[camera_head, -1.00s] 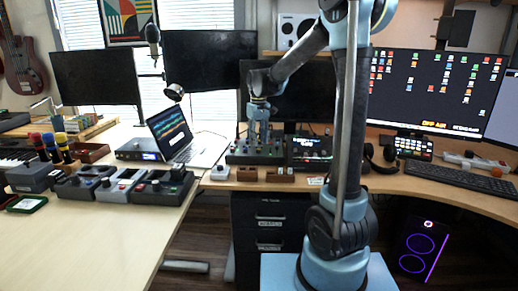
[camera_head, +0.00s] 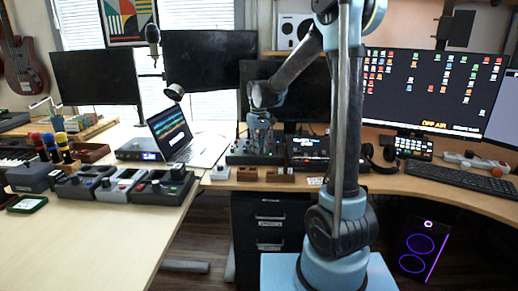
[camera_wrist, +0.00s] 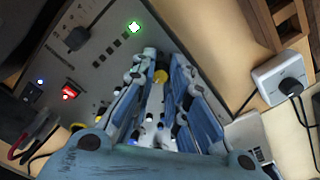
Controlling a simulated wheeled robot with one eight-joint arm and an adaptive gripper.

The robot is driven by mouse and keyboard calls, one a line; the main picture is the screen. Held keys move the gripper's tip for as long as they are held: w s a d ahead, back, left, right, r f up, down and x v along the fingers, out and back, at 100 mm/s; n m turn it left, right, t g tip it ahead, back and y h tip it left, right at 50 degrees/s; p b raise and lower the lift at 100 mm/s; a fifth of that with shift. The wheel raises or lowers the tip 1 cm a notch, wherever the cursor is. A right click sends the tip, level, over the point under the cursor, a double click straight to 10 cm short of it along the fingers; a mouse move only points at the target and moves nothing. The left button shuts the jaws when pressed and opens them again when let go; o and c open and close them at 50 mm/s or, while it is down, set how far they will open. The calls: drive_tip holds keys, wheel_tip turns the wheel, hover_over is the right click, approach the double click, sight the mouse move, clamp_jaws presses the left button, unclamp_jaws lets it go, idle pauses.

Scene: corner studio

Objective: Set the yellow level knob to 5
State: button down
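The yellow level knob (camera_wrist: 161,76) shows between my gripper's two blue fingers in the wrist view; the fingers hide its sides and any scale marks around it. It sits on a grey control panel (camera_wrist: 92,62) with a lit green square, a red light and small blue and white lights. My gripper (camera_wrist: 164,62) has its fingertips on either side of the knob, close to the panel. I cannot tell whether the fingers touch the knob. In the head view my gripper (camera_head: 260,138) is low over the dark panel box, and the knob cannot be made out.
A black knob (camera_wrist: 77,38) stands on the panel left of my fingers. A white box with a black plug and cable (camera_wrist: 282,82) lies to the right. In the head view, a laptop (camera_head: 173,133) is left of the panel and a second device (camera_head: 309,148) is close on its right.

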drive_tip(key=shift+m, duration=1.7)
drive_tip(key=c, duration=1.5)
unclamp_jaws()
drive_tip(key=shift+c, duration=0.2)
drive_tip(key=shift+r, duration=0.1)
wheel_tip(320, 180, up, 12)
drive_tip(key=shift+w, duration=0.1)
